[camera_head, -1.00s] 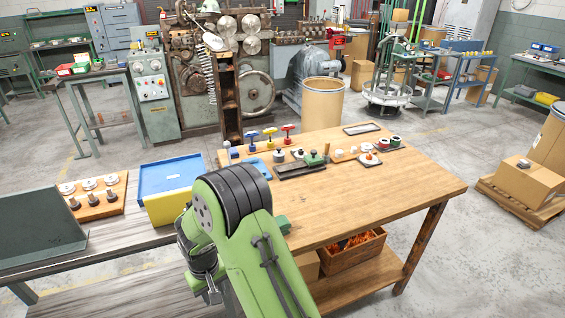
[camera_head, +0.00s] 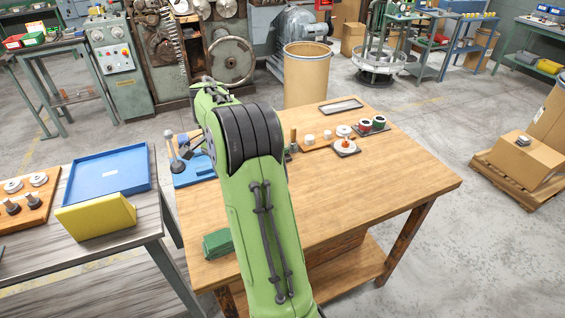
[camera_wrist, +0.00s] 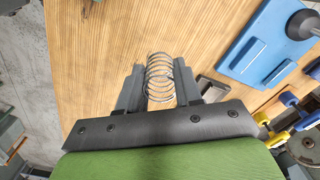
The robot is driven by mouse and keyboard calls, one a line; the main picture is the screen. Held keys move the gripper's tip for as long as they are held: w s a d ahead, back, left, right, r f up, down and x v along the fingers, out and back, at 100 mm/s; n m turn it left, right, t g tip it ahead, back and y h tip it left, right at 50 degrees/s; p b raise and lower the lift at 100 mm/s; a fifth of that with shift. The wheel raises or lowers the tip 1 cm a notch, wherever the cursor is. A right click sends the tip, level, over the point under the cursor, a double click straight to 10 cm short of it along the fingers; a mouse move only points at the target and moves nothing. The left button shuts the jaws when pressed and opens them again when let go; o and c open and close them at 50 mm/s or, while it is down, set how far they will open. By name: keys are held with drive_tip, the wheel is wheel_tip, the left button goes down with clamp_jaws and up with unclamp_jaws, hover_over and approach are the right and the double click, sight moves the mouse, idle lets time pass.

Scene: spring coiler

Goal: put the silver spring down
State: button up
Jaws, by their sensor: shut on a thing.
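In the wrist view, the silver spring (camera_wrist: 159,66) is an open wire coil standing out between the two grey fingers of my gripper (camera_wrist: 160,88). The fingers are shut on its near part. Behind the spring is the bare wood of the workbench (camera_wrist: 95,60). I cannot tell how high the spring is above it. In the head view, my green arm reaches over the left part of the workbench (camera_head: 370,205) and hides the gripper and spring.
A blue fixture (camera_wrist: 270,40) with a dark round knob lies to the right in the wrist view. Yellow and blue handled parts (camera_wrist: 290,118) are below it. In the head view, a green block (camera_head: 218,243) sits near the front left edge.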

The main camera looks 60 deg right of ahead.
wheel_tip(320, 180, down, 10)
drive_tip(key=b, duration=0.3)
drive_tip(key=shift+a, duration=0.15)
drive_tip(key=shift+f, duration=0.2)
drive_tip(key=o, duration=1)
